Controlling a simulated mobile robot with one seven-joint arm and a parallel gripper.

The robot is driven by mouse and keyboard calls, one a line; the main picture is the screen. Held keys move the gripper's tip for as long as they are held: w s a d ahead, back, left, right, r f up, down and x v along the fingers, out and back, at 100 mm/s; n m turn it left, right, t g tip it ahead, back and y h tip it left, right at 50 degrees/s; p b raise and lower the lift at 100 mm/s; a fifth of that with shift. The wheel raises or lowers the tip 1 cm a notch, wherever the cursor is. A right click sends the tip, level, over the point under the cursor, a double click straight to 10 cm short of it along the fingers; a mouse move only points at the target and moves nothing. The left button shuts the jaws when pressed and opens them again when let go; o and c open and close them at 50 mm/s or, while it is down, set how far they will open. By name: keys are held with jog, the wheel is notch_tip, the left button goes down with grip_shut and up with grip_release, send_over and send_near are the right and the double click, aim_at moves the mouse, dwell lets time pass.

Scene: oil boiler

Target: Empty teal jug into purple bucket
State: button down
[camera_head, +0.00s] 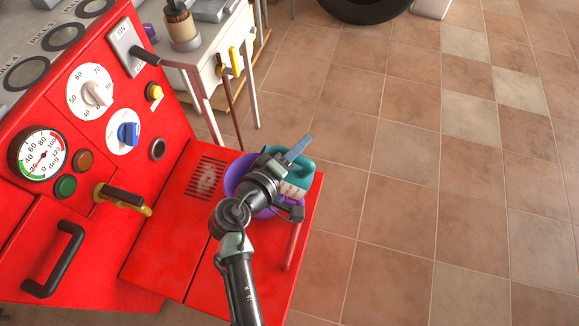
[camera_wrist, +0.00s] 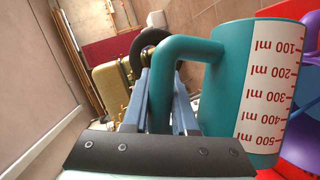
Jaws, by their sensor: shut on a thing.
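The teal jug (camera_head: 301,177) is held over the right side of the purple bucket (camera_head: 233,174) in the head view. In the wrist view the jug (camera_wrist: 222,62) shows its white measuring scale, with the writing upside down in the picture. My gripper (camera_head: 297,149) is shut on the jug's handle; its blue-grey fingers (camera_wrist: 162,98) lie on both sides of the handle in the wrist view. My wrist covers much of the bucket. The jug's opening, its contents and the bucket's inside are hidden, and I cannot tell whether anything is pouring.
The bucket stands on a red shelf (camera_head: 161,246) beside the red boiler panel (camera_head: 185,93), which has gauges, knobs and a black handle (camera_head: 58,262). A red stick-like part (camera_head: 292,246) lies near the shelf's right edge. A workbench (camera_head: 205,45) stands behind. The tiled floor (camera_head: 400,200) at right is clear.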

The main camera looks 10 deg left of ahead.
jog(key=shift+a, duration=0.15)
dwell(0.4)
jog(key=shift+a+n+b, duration=0.2)
jog(key=shift+n+b, duration=0.1)
jog(key=shift+w+a+f, duration=0.1)
dwell(2.5)
jog(key=shift+a+h+b, duration=0.25)
jog(key=shift+h+b, duration=0.05)
jog(key=shift+b, duration=0.05)
jog(key=shift+a+f+n, duration=0.1)
jog(key=shift+a+n, duration=0.05)
jog(key=shift+n, duration=0.15)
dwell(1.7)
jog(key=shift+w+a+b, duration=0.1)
jog(key=shift+a+b, duration=0.15)
jog(key=shift+b, duration=0.1)
dwell(1.9)
